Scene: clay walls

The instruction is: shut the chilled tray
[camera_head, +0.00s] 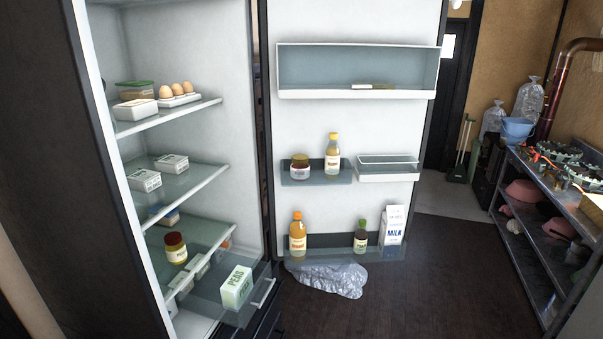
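The chilled tray (265,293) is a see-through drawer low in the open fridge, in the head view at the bottom, left of centre. It is slid out past the shelf fronts, with a pale handle bar on its front. A white and green peas carton (237,287) stands upright in or on it. The tray's rear part is partly hidden under the lower glass shelf. Neither of my grippers is in view.
The fridge door (350,140) is wide open to the right, holding bottles and a milk carton (393,225). A crumpled clear bag (328,278) lies on the floor below it. A metal rack (530,220) stands at right. The dark floor (450,280) between is clear.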

